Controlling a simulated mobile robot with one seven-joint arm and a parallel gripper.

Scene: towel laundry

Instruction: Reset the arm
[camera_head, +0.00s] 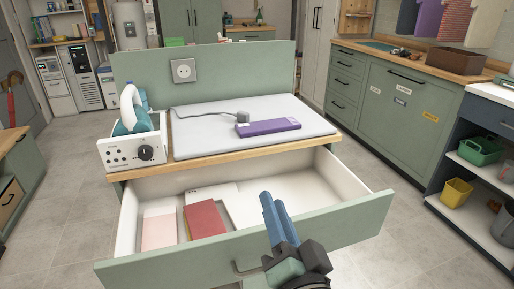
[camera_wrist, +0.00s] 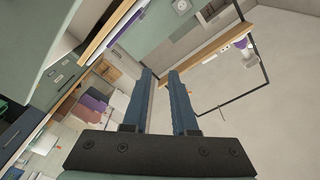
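My gripper (camera_head: 270,197) is over the front of an open drawer in the head view, with its blue fingers pointing up and away. In the wrist view my gripper (camera_wrist: 160,74) shows two blue fingers apart, with nothing between them. The green drawer (camera_head: 335,224) is pulled out from under the worktop. Inside it lie a pink book (camera_head: 160,226), a red book (camera_head: 204,218) and a pale flat item. My gripper hides part of the drawer front and its handle.
On the worktop (camera_head: 195,156) are a grey pad (camera_head: 200,135), a purple box (camera_head: 268,128) and a white device with a dial (camera_head: 146,152). Green cabinets (camera_head: 390,105) stand at the right, beside a shelf holding a yellow bucket (camera_head: 456,192). Floor is clear on both sides.

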